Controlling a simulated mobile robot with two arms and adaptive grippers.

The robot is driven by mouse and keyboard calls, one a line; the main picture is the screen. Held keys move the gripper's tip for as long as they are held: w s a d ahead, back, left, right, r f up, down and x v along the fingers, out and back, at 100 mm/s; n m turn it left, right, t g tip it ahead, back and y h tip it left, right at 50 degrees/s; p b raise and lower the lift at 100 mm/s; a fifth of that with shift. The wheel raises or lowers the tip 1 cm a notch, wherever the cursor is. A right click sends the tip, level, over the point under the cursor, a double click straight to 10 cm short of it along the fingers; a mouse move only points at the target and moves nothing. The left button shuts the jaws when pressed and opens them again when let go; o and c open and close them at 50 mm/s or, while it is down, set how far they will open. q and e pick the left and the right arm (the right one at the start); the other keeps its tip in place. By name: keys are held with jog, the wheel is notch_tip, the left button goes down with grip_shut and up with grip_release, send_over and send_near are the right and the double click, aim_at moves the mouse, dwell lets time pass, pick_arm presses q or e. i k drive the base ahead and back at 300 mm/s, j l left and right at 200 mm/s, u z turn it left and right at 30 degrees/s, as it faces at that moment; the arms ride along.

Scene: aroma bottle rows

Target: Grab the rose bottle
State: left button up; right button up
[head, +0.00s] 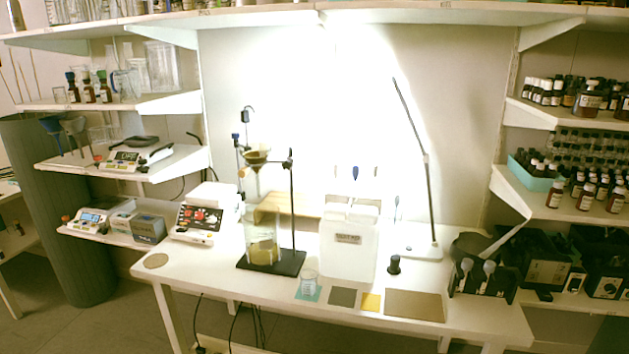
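Rows of small brown bottles with white labels stand on the right-hand shelves. A larger brown bottle (587,99) is at the front of the upper right shelf. On the middle right shelf, brown bottles with pale caps stand at the front edge, such as this one (554,195) and this one (585,196). The labels are too small to read, so I cannot tell which is the rose bottle. Neither of my grippers shows in the head view.
The white table (200,285) holds a stand (291,215) with a funnel over a glass beaker (262,243), a white container (347,245), a lamp (428,190) and a small black bottle (394,264). A teal box (535,175) of bottles sits on the middle right shelf.

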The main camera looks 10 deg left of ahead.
aim_at(88, 92)
jog(key=j, duration=5.6)
jog(key=i, duration=0.05)
